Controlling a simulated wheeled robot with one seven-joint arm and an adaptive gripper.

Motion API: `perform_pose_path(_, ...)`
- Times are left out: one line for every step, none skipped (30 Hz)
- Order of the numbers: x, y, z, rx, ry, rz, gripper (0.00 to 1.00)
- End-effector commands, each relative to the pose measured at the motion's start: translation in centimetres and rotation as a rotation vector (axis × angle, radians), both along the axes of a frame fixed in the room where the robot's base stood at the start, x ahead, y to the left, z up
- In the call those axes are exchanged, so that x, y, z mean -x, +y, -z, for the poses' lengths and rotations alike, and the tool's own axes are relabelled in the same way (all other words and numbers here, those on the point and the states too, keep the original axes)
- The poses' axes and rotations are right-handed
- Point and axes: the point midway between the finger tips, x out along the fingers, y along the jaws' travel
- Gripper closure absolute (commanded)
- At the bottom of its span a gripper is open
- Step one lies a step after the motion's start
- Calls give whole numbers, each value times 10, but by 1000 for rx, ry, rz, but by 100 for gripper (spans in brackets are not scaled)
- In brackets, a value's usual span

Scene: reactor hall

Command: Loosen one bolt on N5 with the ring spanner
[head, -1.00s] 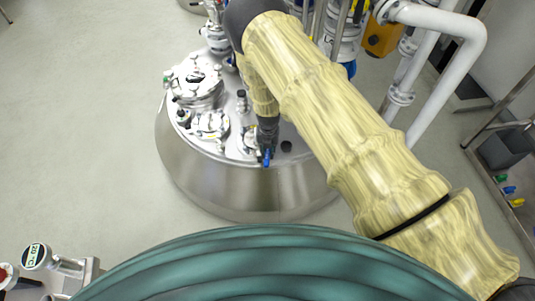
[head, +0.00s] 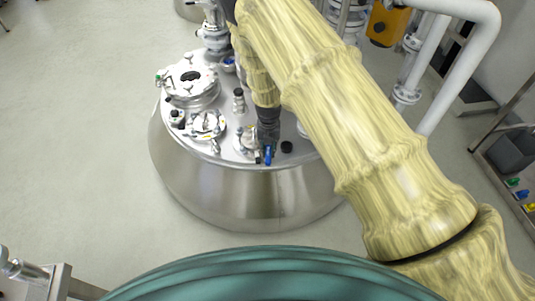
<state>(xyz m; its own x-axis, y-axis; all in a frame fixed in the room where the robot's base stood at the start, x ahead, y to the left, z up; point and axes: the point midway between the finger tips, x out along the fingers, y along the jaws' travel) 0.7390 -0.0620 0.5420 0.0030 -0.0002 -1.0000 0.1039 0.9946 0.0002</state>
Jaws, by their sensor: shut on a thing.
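A steel vessel (head: 240,192) stands in the middle of the head view, with several flanged nozzles on its lid. My gripper (head: 268,146) points down at the lid's front edge, beside a small flanged nozzle (head: 245,141). A blue piece (head: 267,155) shows at the fingertips; it looks like part of the ring spanner, and my gripper is shut on it. The rest of the spanner is too small or hidden to make out. I cannot read a label N5 on any nozzle, nor tell whether the spanner sits on a bolt.
A round hatch (head: 190,78) and a sight-glass flange (head: 206,125) stand on the lid to the left. A black cap (head: 287,147) is just right of my gripper. White pipes (head: 445,60) rise at right. The floor at left is clear.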

Motion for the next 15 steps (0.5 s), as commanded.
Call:
perform_pose_path(-8,-3,2,3,-18,0,100)
perform_pose_path(-7,-3,2,3,-18,-2,100)
perform_pose_path(-7,-3,2,3,-18,-5,100)
perform_pose_path(-6,-3,2,3,-18,-6,100)
perform_pose_path(-5,-3,2,3,-17,-8,100)
perform_pose_path(-5,-3,2,3,-16,-10,100)
perform_pose_path(-4,-3,2,3,-16,-12,100)
perform_pose_path(-3,-4,3,3,-16,-14,100)
perform_pose_path(-2,-4,3,3,-15,-17,100)
perform_pose_path(-1,-4,3,3,-15,-19,100)
perform_pose_path(-1,-4,3,4,-14,-23,100)
perform_pose_path(0,-7,3,3,-13,-47,100)
perform_pose_path(1,-8,3,3,-12,-64,100)
perform_pose_path(1,-9,3,3,-11,-80,100)
perform_pose_path(2,-11,4,3,-10,-102,100)
